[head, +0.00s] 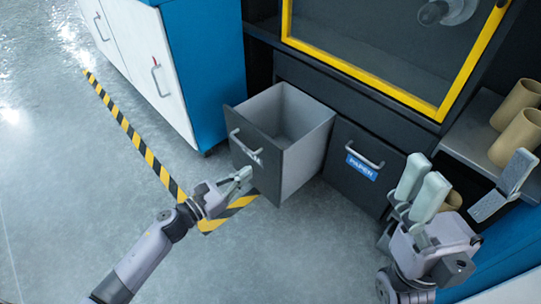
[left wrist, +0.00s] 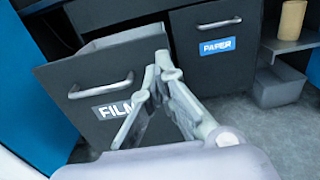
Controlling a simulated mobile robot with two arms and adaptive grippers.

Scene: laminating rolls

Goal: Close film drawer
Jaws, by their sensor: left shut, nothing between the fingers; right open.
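The film drawer (head: 268,162) stands pulled out from the dark cabinet, and its open box looks empty. Its dark front with a silver handle and FILM label also shows in the left wrist view (left wrist: 85,112). My left gripper (head: 246,174) is shut and empty at the drawer front, below the handle and by the label. In the left wrist view its fingertips (left wrist: 162,60) overlap the drawer front's right side; I cannot tell whether they touch it. My right gripper (head: 470,185) is open and empty at the right, near the paper drawer.
The closed paper drawer (head: 357,165) with a blue label sits right of the film drawer. Brown rolls (head: 517,120) stand on a shelf at the right. A yellow-framed window (head: 385,80) is above. A white and blue cabinet (head: 165,70) stands left. Floor in front is clear.

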